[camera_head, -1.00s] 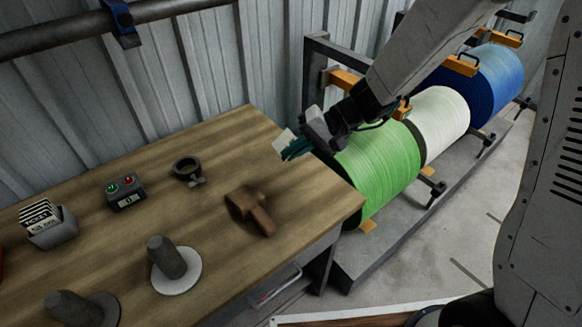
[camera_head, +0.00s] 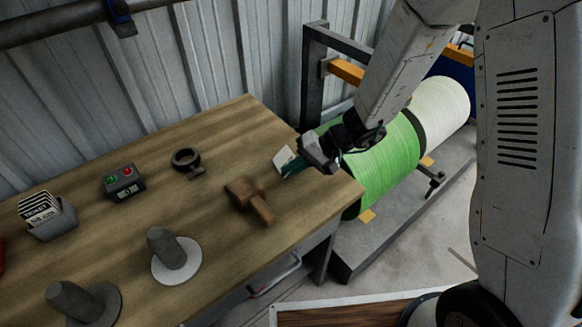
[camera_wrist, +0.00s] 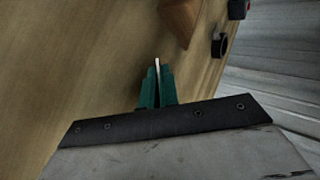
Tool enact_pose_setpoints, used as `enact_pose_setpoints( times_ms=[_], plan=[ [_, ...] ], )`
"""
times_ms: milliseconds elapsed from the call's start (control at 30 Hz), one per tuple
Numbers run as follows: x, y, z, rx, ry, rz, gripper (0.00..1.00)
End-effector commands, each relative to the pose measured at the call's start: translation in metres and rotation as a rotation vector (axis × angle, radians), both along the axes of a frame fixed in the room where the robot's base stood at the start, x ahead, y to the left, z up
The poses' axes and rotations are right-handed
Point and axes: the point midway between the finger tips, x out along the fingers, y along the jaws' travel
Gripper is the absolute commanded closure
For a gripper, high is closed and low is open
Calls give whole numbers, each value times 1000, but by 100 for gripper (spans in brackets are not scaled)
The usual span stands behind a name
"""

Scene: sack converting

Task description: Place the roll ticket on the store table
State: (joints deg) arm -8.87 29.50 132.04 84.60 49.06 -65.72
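The roll ticket (camera_head: 283,156) is a small white card. It shows edge-on in the wrist view (camera_wrist: 157,63), pinched between the teal fingers of my gripper (camera_wrist: 157,88). In the head view my gripper (camera_head: 293,169) is over the right end of the wooden store table (camera_head: 217,133), just right of the brown wooden mallet-like tool (camera_head: 250,200). The ticket's lower part is hidden by the fingers. I cannot tell whether its edge touches the table top.
A clamp ring (camera_head: 187,162), a button box (camera_head: 124,182), a holder of tickets (camera_head: 47,215) and two grey pegs on discs (camera_head: 172,255) stand on the table. Green (camera_head: 380,160) and white (camera_head: 441,108) rolls lie on a rack at right. The table's back right corner area is bare.

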Motion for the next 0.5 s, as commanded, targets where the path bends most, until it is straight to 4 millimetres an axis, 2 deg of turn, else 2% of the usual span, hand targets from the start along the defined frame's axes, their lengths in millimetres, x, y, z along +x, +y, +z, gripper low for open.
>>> enact_pose_setpoints(
  times_ms=[267, 300, 333, 500],
  plan=[
    [0, 0, -1, -1, 1, -1, 100],
    [0, 0, -1, -1, 1, -1, 86],
    [0, 0, -1, -1, 1, -1, 83],
    [0, 0, -1, 0, 1, -1, 83]
  ],
)
